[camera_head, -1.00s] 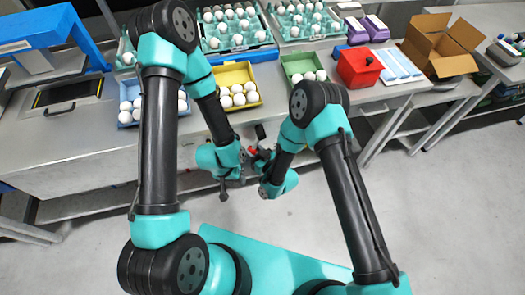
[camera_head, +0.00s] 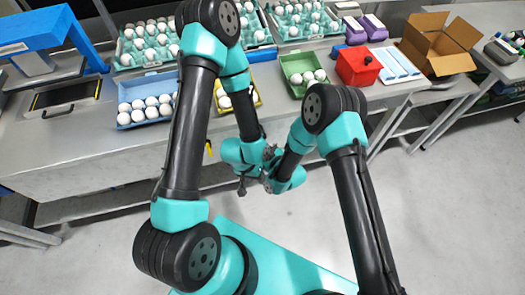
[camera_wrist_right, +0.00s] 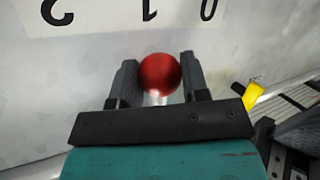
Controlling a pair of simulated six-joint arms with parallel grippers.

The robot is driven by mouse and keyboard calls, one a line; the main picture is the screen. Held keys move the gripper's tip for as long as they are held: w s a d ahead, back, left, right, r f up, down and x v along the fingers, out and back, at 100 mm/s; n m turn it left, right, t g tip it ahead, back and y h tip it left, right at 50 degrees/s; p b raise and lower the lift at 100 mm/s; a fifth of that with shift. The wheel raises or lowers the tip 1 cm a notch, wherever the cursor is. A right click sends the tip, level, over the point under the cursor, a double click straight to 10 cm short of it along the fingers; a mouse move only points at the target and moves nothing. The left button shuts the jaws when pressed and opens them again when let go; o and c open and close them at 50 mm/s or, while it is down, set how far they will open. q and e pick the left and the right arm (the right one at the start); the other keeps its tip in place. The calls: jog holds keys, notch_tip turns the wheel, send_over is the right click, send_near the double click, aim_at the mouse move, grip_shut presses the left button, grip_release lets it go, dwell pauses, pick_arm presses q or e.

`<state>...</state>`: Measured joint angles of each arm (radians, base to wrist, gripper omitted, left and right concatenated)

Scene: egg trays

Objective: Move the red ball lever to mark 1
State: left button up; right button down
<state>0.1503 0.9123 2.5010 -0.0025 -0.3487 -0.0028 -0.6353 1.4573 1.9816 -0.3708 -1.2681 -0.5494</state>
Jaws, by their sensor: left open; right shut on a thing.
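The red ball of the lever (camera_wrist_right: 160,74) is between the fingers of my right gripper (camera_wrist_right: 159,64), which is shut on it. A pale rod shows just below the ball in the right wrist view. A white mark plate (camera_wrist_right: 110,15) lies above it there, with upside-down 2, 1 and 0. My left gripper (camera_head: 268,156) is open and empty, close beside the right one in front of the bench. It also shows in part at the lower right of the right wrist view (camera_wrist_right: 288,152). The ball is hidden in the head view.
The bench (camera_head: 90,145) holds a blue tray (camera_head: 124,122) and a green tray (camera_head: 292,80) of eggs, a red box (camera_head: 352,72) and a cardboard box (camera_head: 440,58). A yellow piece (camera_wrist_right: 252,95) is right of the ball. The floor in front is clear.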

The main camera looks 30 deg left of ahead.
jog(key=c, duration=0.6)
grip_release()
jog(key=v, duration=1.7)
jog(key=shift+d, duration=0.15)
jog(key=shift+r, duration=0.1)
jog(key=w+d+f+m+h, duration=0.3)
jog(key=d+m+h, duration=0.15)
jog(key=d, duration=0.55)
jog(key=s+d+m+g+h, duration=0.2)
jog(key=s+d+m, duration=0.2)
jog(key=d, duration=0.7)
jog(key=s+d+f+m+g+h, duration=0.1)
jog(key=s+d+m+g+h, duration=0.2)
jog(key=d+m, duration=0.6)
jog(key=s+d, duration=0.1)
jog(key=d, duration=0.2)
jog(key=shift+g, duration=0.3)
jog(key=shift+f, duration=0.15)
